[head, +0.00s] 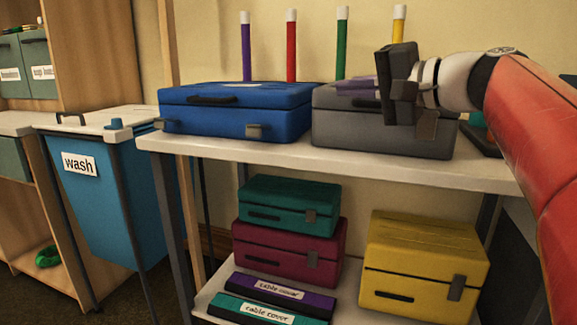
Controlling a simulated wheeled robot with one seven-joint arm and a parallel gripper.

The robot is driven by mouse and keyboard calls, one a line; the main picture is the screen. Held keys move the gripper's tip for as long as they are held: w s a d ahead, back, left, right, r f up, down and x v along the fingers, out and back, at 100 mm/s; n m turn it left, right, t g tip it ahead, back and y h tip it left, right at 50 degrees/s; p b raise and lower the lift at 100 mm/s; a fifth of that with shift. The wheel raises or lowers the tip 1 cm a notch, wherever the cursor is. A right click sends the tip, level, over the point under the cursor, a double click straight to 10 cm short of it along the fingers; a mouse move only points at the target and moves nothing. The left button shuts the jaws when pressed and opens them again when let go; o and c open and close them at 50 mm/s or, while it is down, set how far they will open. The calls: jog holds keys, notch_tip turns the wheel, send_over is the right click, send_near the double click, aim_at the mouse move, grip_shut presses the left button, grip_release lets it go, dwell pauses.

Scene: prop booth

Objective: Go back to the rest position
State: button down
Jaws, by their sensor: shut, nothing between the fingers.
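My gripper (345,87) is at the upper right in the head view, at the end of my red and white arm reaching in from the right edge. Its fingers point left and are shut with nothing between them. In the picture, the gripper overlaps the top of a closed grey case (340,130) on the upper shelf. I cannot tell whether it touches the case. It hides part of the case's lid and front.
A blue case (240,122) stands left of the grey one on the white upper shelf (300,155). Teal, maroon and yellow cases (420,275) sit below. A blue bin marked "wash" (100,215) stands left. Coloured sticks (291,45) rise behind.

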jog(key=s+d+f+n+g+h, duration=0.15)
jog(key=s+f+h, duration=0.25)
jog(key=s+f, duration=0.55)
jog(key=s+d+f+n+g+h, duration=0.15)
jog(key=s+f+h, duration=0.3)
jog(key=f, duration=1.05)
jog(key=s+d+f+n+g+h, duration=0.15)
jog(key=s+f+h, duration=0.25)
jog(key=s+f, duration=0.65)
notch_tip(320, 180, up, 9)
jog(key=w+p, duration=0.2)
jog(key=p, duration=1)
jog(key=shift+d+r+g, duration=0.15)
jog(key=shift+d+g, duration=0.1)
jog(key=shift+g, duration=0.1)
jog(key=shift+n, duration=0.25)
